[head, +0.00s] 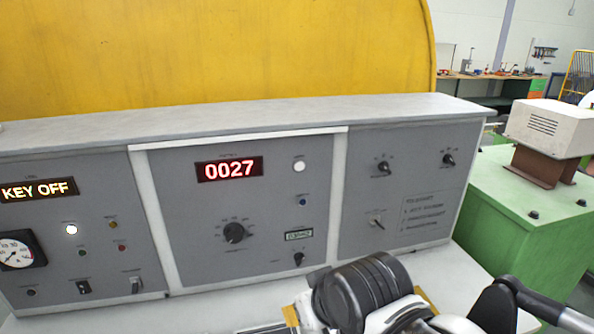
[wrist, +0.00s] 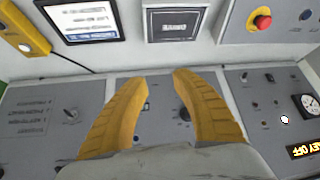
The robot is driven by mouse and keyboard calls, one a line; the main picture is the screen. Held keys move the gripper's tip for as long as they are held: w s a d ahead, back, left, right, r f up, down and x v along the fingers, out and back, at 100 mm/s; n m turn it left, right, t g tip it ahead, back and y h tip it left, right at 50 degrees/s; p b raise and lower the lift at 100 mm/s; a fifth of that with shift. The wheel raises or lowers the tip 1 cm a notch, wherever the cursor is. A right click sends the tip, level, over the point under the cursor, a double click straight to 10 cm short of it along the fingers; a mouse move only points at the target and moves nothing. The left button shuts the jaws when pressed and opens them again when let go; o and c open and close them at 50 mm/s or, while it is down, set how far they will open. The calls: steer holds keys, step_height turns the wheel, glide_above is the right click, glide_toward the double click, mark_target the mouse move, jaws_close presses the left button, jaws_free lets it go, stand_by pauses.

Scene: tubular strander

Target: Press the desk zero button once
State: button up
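The middle desk panel (head: 190,265) bears a red 0027 display (head: 229,169). To the right of that display are a pale round button (head: 299,165) and a smaller blue button (head: 303,201) below it. Labels are too small to read, so I cannot tell which is the zero button. In the head view my wrist is at the lower middle, in front of the desk; the fingertips are hidden there.
A KEY OFF display (head: 38,190) is at left. A red emergency button (wrist: 262,20) shows in the wrist view. A green machine (head: 525,215) stands right.

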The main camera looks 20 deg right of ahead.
steer(key=shift+c, duration=0.2)
jaws_close()
